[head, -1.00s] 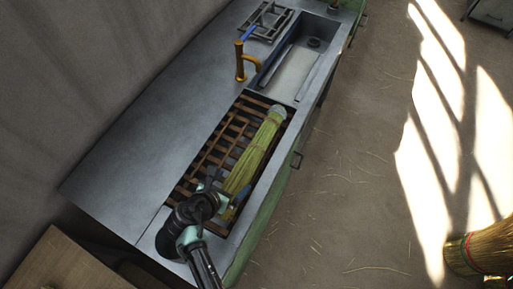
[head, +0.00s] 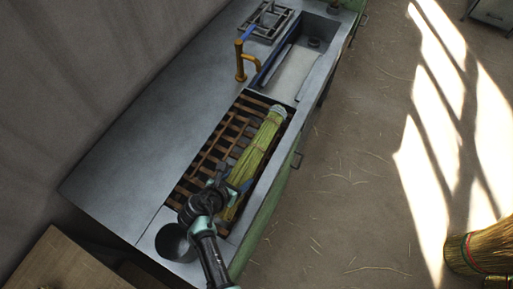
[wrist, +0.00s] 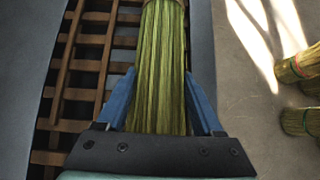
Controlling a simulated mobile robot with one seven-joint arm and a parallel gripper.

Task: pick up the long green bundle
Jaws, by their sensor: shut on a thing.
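The long green bundle (head: 257,154) lies lengthwise on the brown slatted rack in the counter, its pale bound end toward the tap. My gripper (head: 233,190) is at the bundle's near end. In the wrist view, the green stalks (wrist: 160,70) run between the two blue fingers of my gripper (wrist: 160,98), one on each side. The gripper is shut on the bundle.
The slatted rack (head: 213,154) sits in a recess of the grey counter (head: 150,150). An orange tap (head: 241,62) and a sink (head: 297,72) are farther along. A dark round pot (head: 174,243) is beside my arm.

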